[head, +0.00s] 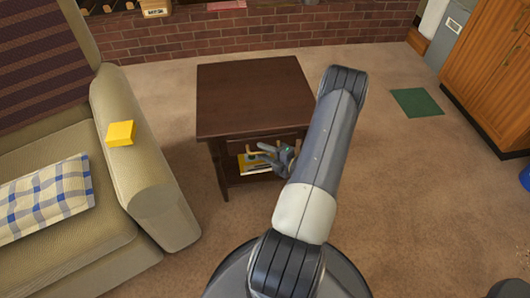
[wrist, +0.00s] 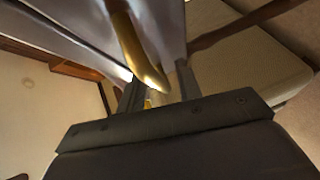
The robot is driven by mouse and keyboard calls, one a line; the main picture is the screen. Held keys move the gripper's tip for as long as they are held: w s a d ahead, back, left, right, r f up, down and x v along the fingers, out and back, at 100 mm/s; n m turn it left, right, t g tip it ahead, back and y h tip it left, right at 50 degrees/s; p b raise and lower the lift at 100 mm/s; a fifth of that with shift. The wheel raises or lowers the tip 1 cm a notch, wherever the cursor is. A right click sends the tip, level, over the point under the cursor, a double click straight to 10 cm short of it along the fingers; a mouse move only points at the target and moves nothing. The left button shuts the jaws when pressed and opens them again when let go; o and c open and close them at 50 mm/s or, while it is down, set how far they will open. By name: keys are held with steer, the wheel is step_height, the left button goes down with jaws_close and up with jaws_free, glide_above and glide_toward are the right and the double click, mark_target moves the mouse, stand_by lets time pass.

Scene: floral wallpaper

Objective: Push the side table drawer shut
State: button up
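The dark brown side table (head: 250,95) stands in the middle of the head view. Its drawer front (head: 229,150) shows below the top, partly hidden by my gripper and arm; how far it stands out is hard to tell. My gripper (head: 264,153) is at the front of the table, just below the top's front edge. In the wrist view a curved gold handle (wrist: 141,52) comes down between the two separated fingers of my gripper (wrist: 158,90). The fingers look open around the handle's end; contact cannot be made out.
A yellow item (head: 258,164) lies low inside the table. A beige sofa (head: 135,140) with a yellow block (head: 121,133) on its arm stands close on the left. A brick wall (head: 250,35) is behind.

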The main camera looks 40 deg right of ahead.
jaws_close()
stand_by(0.3)
stand_by(0.3)
